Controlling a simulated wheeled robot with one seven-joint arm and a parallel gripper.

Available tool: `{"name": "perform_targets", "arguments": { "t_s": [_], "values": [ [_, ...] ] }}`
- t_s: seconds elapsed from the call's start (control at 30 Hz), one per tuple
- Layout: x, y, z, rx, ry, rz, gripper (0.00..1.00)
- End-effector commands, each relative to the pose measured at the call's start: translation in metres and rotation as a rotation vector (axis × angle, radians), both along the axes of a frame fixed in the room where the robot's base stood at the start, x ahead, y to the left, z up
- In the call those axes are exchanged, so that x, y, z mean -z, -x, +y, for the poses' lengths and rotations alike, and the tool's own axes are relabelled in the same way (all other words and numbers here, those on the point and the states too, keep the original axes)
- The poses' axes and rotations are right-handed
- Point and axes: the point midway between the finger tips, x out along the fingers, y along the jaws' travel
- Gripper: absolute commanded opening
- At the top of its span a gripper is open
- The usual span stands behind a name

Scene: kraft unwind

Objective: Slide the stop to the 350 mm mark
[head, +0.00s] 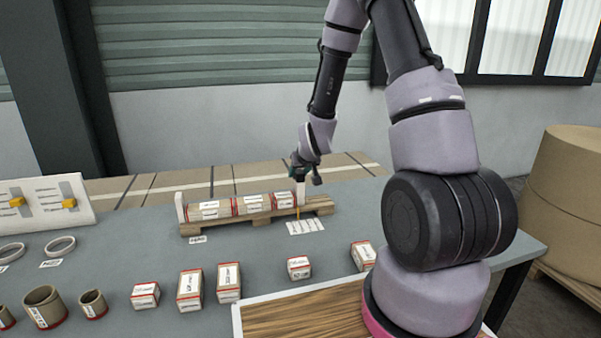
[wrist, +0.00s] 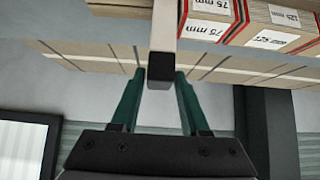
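The stop (head: 300,193) is a pale upright block at the right end of a wooden rack (head: 262,218), with a thin yellow pointer (head: 297,213) below it. In the wrist view the stop (wrist: 164,35) is a pale bar with a dark end. My gripper (head: 304,176) is at the top of the stop. In the wrist view its green fingers (wrist: 161,76) lie against both sides of the dark end, with no clear gap. A white scale card (head: 306,227) lies under the pointer; its marks are too small to read.
A pale end block (head: 180,207) stands at the left. Small boxes (head: 229,281) and rings (head: 60,246) stand in front on the grey table.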

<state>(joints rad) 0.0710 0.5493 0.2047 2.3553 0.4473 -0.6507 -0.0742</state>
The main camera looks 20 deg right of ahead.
Motion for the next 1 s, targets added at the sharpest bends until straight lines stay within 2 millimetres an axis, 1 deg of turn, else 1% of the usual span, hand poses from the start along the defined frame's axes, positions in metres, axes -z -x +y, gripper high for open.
{"name": "perform_targets", "arguments": {
  "t_s": [0.33, 0.47, 0.57, 0.83, 1.0],
  "values": [
    [-0.001, 0.0, -0.001, 0.001, 0.001, -0.001, 0.65],
    [-0.007, 0.005, -0.001, 0.001, 0.001, -0.002, 0.65],
    [-0.017, 0.015, -0.001, 0.0, 0.001, -0.004, 0.65],
    [-0.054, 0.051, 0.0, -0.001, 0.001, -0.005, 0.65],
    [-0.069, 0.067, 0.0, -0.001, 0.001, -0.004, 0.65]
  ]
}}
